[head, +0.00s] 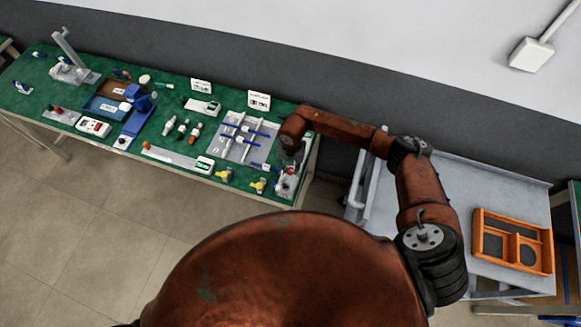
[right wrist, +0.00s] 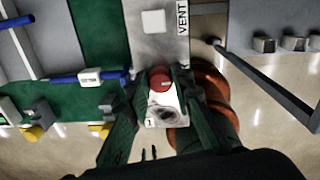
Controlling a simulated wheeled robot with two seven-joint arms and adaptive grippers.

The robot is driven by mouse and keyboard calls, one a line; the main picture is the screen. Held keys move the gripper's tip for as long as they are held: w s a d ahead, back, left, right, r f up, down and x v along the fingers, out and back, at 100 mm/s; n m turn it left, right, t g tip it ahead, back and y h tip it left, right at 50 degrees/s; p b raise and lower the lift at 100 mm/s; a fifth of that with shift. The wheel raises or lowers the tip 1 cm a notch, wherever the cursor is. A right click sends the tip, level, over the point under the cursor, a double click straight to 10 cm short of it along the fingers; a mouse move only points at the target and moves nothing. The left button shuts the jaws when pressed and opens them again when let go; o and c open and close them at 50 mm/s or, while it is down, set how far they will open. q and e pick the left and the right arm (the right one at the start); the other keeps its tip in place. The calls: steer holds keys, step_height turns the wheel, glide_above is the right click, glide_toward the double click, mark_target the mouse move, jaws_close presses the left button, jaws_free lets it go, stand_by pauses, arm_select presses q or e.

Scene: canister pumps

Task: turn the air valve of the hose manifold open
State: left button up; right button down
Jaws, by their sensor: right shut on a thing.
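In the head view my right gripper (head: 287,172) is at the right end of the green bench, partly hidden by my arm. In the right wrist view its dark fingers (right wrist: 160,98) close on either side of a white piece marked 1 (right wrist: 172,120) with a red knob (right wrist: 157,80). This piece adjoins a grey plate lettered VENT (right wrist: 155,45). The red knob also shows in the head view (head: 290,171). I cannot tell which part is the air valve, nor its turn position. My left gripper is out of view.
Left of the gripper are a blue bar with a white tag (right wrist: 90,77) and yellow-ended fittings (right wrist: 101,130). A grey board with blue bars (head: 240,137) lies further left. An orange tray (head: 512,240) stands on a grey cart at right.

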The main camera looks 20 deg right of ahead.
mark_target(291, 169)
steer(key=shift+w+r, duration=0.1)
steer(key=shift+r, duration=0.1)
stand_by(0.3)
steer(key=c, duration=1.7)
jaws_free()
steer(key=shift+f, duration=0.1)
step_height(291, 169, up, 12)
steer(key=shift+d, duration=0.1)
steer(key=shift+s+f, duration=0.1)
steer(key=shift+s, duration=0.1)
